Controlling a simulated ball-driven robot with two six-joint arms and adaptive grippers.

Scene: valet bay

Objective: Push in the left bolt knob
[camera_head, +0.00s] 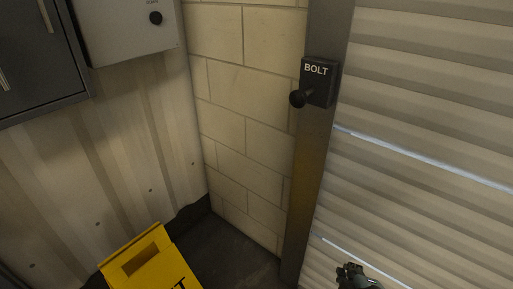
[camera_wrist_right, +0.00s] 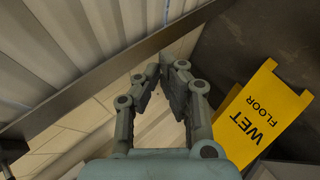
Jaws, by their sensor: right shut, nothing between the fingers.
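The left bolt knob (camera_head: 297,98) is a round black knob on a short stem. It sticks out from a dark box marked BOLT (camera_head: 320,82) on the metal door post, beside the shutter. My right gripper (camera_head: 352,270) shows at the bottom edge of the head view, in front of the shutter, below and to the right of the knob and well apart from it. In the right wrist view my right gripper (camera_wrist_right: 166,66) has its fingers together with nothing between them. My left gripper is in neither view.
A yellow wet floor sign (camera_head: 150,262) stands on the floor at lower left; it also shows in the right wrist view (camera_wrist_right: 262,115). A grey wall box (camera_head: 130,30) and a dark cabinet (camera_head: 35,55) are at upper left. The ribbed shutter (camera_head: 430,110) fills the right side.

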